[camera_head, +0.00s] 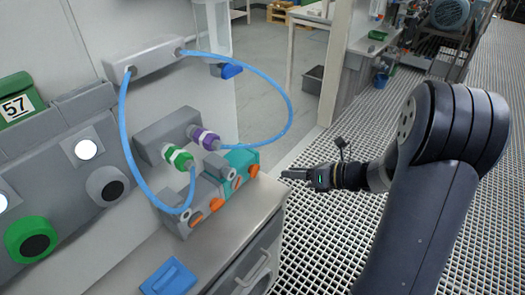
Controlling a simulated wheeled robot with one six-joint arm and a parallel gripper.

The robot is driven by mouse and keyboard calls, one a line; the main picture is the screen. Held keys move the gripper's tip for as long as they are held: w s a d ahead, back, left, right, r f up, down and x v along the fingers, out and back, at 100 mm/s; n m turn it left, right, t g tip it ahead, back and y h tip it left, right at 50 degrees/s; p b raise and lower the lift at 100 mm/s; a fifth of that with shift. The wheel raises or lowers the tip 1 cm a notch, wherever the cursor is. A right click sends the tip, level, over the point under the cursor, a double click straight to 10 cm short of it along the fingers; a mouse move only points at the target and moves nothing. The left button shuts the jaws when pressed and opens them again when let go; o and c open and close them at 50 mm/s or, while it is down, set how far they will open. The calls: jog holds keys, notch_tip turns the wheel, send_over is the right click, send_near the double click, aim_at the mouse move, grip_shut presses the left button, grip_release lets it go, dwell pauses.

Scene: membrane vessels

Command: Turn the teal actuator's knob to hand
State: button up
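The teal actuator (241,158) sits at the right end of the bench top, at the back right of a similar grey actuator (203,193). Its orange knob (254,171) is on the right side, and another orange part shows low on its front face. The knob's setting is too small to read. My gripper (287,174) is just right of the knob in the picture, pointing left at about the same height. A small gap shows between them. Its fingers overlap from this side, so I cannot tell whether they are open or shut. Nothing shows held in it.
Blue hoses (279,88) loop from a grey wall box (143,58) to the green and purple fittings (204,137) behind and above the actuators. A grated floor (320,235) lies right of the bench.

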aim_at(258, 170)
jog(key=shift+m+y, duration=0.4)
jog(key=shift+m, duration=0.3)
jog(key=p+x, duration=0.1)
jog(key=x, duration=0.9)
jog(key=shift+s+a+f, duration=0.1)
jog(key=shift+c, duration=0.5)
jog(key=c, duration=0.6)
